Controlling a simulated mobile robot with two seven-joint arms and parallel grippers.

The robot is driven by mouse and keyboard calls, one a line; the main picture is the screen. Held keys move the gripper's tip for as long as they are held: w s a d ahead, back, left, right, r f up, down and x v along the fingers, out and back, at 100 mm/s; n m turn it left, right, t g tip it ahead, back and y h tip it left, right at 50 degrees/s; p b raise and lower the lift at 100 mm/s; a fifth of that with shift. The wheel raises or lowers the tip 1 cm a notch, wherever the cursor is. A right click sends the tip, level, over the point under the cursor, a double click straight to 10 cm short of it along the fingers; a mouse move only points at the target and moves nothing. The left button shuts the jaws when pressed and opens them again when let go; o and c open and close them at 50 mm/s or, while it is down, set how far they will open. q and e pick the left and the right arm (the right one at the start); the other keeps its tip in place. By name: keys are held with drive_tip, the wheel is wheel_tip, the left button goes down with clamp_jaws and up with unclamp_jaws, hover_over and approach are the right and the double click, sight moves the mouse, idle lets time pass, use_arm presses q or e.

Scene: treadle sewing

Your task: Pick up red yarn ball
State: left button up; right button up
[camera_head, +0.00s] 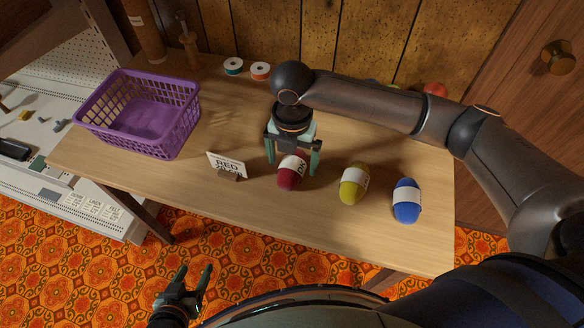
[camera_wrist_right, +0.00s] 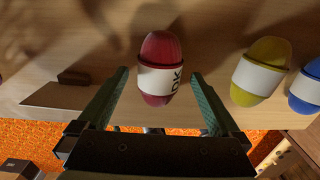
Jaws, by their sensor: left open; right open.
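The red yarn ball (camera_head: 287,178), with a white label, lies on the wooden table. My right gripper (camera_head: 293,167) is open above it, its fingers on either side of the ball in the head view. In the right wrist view the red yarn ball (camera_wrist_right: 162,68) shows centred between and beyond the open fingertips (camera_wrist_right: 160,78); I cannot tell whether they touch it. My left gripper (camera_head: 195,283) is open and empty, low over the patterned floor in front of the table.
A yellow yarn ball (camera_head: 353,190) and a blue one (camera_head: 407,207) lie to the right. A card reading "RED" (camera_head: 227,164) stands just left. A purple basket (camera_head: 140,116) is at the table's left. Two spools (camera_head: 233,67) (camera_head: 260,71) sit at the back.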

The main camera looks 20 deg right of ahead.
drive_tip(key=shift+f, duration=0.6)
drive_tip(key=c, duration=1.4)
drive_tip(key=shift+r, duration=0.1)
